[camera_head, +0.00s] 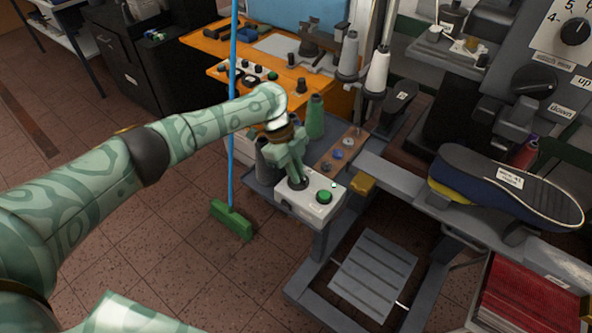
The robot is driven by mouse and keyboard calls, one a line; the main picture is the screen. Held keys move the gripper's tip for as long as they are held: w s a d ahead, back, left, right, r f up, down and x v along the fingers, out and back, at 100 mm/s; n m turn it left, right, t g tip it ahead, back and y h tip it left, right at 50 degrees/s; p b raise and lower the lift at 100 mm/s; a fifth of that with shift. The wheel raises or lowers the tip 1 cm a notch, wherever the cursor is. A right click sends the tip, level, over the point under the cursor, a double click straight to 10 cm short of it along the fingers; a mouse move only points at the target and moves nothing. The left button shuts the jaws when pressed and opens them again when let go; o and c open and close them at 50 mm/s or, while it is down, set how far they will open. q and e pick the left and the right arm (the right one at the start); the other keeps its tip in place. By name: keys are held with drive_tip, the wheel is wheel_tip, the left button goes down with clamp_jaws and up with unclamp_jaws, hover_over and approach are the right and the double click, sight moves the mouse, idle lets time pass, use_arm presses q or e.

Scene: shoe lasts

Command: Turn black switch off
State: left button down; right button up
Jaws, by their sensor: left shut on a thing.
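A pale switch box (314,206) sits at the front of the grey bench, in the middle of the view. It carries a round green button (324,196) on its right part. My left gripper (297,180) reaches down onto the box's left part and is shut on the black switch (298,184). Only the switch's dark lower part shows below the fingers, so its setting cannot be read. My right gripper is not in the view.
Spools of green thread (315,117) and grey thread stand behind the box. A small yellow block (362,184) lies to its right. A blue-handled green broom (232,219) stands left. A shoe sole (508,186) rests at right.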

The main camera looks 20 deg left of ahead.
use_arm(q)
drive_tip(key=shift+s+r+n+t+p, duration=0.1)
drive_tip(key=shift+r+n+t+p, duration=0.15)
drive_tip(key=shift+n+p, duration=0.7)
drive_tip(key=n+t+p, duration=0.1)
drive_tip(key=n+p, duration=0.2)
drive_tip(key=p, duration=0.1)
drive_tip(key=n+t+p, duration=0.2)
drive_tip(key=n+p, duration=0.2)
drive_tip(key=n+t+y+p, duration=0.1)
drive_tip(key=n+p, duration=0.3)
drive_tip(key=p, duration=0.1)
drive_tip(key=shift+s+d, duration=0.1)
drive_tip(key=shift+s, duration=0.25)
drive_tip(key=n+t+y+p, duration=0.1)
drive_tip(key=n+p, duration=0.1)
drive_tip(key=n, duration=0.1)
drive_tip(key=shift+d+f, duration=0.1)
drive_tip(key=shift+f, duration=0.05)
drive_tip(key=shift+n+y+p, duration=0.3)
drive_tip(key=shift+n+p, duration=0.4)
drive_tip(key=shift+n, duration=0.25)
drive_tip(key=shift+f, duration=0.15)
drive_tip(key=c, duration=1.5)
unclamp_jaws()
